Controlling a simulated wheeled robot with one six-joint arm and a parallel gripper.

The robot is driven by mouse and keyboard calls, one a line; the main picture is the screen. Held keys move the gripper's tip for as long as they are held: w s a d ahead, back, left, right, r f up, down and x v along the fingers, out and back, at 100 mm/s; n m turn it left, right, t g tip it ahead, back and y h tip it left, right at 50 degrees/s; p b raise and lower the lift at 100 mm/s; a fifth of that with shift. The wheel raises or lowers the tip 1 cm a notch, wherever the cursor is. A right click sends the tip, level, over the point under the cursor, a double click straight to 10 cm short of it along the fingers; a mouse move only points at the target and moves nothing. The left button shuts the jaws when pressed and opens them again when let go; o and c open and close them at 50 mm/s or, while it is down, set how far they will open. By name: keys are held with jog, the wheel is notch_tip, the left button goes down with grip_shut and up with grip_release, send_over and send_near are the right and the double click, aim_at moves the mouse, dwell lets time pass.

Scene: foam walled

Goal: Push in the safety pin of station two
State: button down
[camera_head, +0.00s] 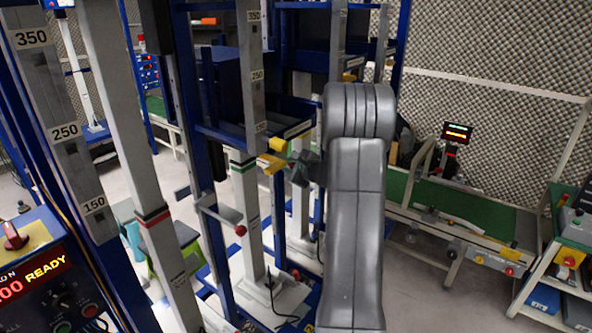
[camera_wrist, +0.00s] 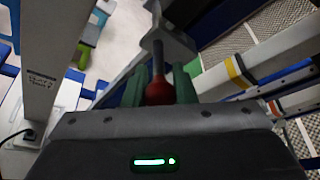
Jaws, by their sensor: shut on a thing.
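In the wrist view the safety pin shows as a red ball knob (camera_wrist: 159,91) on a dark rod (camera_wrist: 158,56). The rod runs away from me toward a grey bracket (camera_wrist: 172,42). My gripper (camera_wrist: 160,84) has its green fingers on both sides of the knob, shut on it. In the head view my gripper (camera_head: 299,171) is beside yellow parts (camera_head: 271,163) on the blue frame, partly behind my arm; the held knob is hidden there. Another red knob (camera_head: 240,230) sits on a grey bracket lower left. How deep the rod sits, I cannot tell.
Upright scale posts (camera_head: 250,75) and blue frame columns (camera_head: 194,140) stand close left of my arm. A control panel reading READY (camera_head: 45,264) is at the near left. A green conveyor (camera_head: 455,200) and a shelf rack (camera_head: 545,285) stand right. Open floor lies between them.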

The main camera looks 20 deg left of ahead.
jog(key=shift+a+r, duration=0.1)
jog(key=c, duration=1.6)
grip_release()
jog(key=o, duration=0.4)
jog(key=shift+a, duration=0.15)
jog(key=b+v, duration=0.2)
jog(key=v, duration=1.1)
jog(key=shift+s+d+b, duration=0.25)
jog(key=shift+d+b, duration=0.1)
jog(key=shift+b, duration=0.05)
jog(key=shift+a, duration=0.1)
